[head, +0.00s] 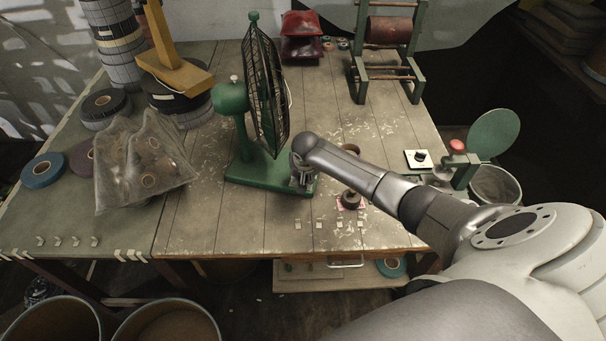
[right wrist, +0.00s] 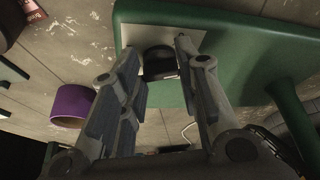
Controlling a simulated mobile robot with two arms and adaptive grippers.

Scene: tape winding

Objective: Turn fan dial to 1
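The green fan (head: 231,98) with a black wire cage (head: 264,90) stands upright near the middle of the table in the head view. Its green base (head: 250,172) rests on the boards. My right gripper (head: 303,182) is at the base's right end and hides the dial there. In the right wrist view, the black dial (right wrist: 159,63) sits on a pale plate (right wrist: 131,35) on the green base (right wrist: 230,50). My right gripper (right wrist: 157,50) is open, with its fingers on either side of the dial; contact is unclear. The dial's setting cannot be read. My left gripper is out of view.
A purple roll (right wrist: 72,106) stands left of the right gripper in the wrist view. A plastic bag of rolls (head: 140,165) lies left of the fan. A green rack (head: 388,50) is at the back.

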